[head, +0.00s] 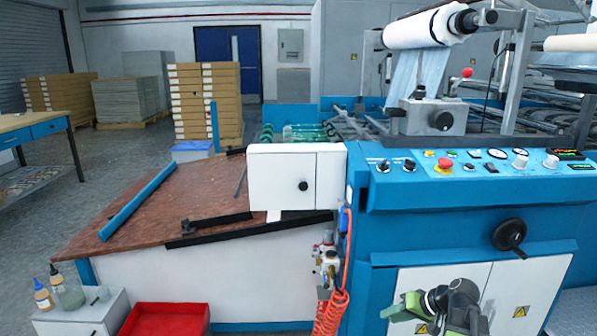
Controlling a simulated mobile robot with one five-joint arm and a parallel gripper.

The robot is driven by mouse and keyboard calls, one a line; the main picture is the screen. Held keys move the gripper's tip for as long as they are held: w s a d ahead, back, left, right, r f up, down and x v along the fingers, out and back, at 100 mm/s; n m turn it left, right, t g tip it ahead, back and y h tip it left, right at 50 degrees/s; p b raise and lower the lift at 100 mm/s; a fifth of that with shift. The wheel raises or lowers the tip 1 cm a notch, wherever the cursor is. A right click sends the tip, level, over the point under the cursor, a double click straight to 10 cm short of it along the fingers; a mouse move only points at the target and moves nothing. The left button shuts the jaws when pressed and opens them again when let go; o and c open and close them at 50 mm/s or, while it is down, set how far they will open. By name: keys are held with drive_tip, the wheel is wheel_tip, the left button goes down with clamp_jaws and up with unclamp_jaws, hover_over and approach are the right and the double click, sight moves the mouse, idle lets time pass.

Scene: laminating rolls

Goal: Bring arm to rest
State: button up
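My gripper (404,308) shows at the bottom right of the head view, at the end of my dark, folded arm. Its green and pale fingers point to the left, in front of the white lower doors of the blue machine (440,222). I see no object in it. The fingers are small and partly overlap, so their opening is unclear.
The blue machine with its control panel and white film roll (430,27) fills the right. A brown feed table (170,210) stands left of it. A red bin (165,319) and white cabinet (80,314) stand at the lower left. An orange coiled hose (331,312) hangs by the machine.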

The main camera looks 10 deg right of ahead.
drive_tip(key=s+a+f+n+g+h+p, duration=0.1)
drive_tip(key=s+a+f+g+h, duration=0.15)
drive_tip(key=a, duration=0.75)
drive_tip(key=s+a+f+n+g+h+p, duration=0.1)
drive_tip(key=s+a+f+g+h, duration=0.2)
drive_tip(key=a, duration=0.7)
wheel_tip(320, 180, up, 39)
drive_tip(key=s+p, duration=0.1)
drive_tip(key=p, duration=3.6)
drive_tip(key=shift+r+g, duration=0.15)
drive_tip(key=shift+g, duration=0.2)
drive_tip(key=shift+d, duration=0.2)
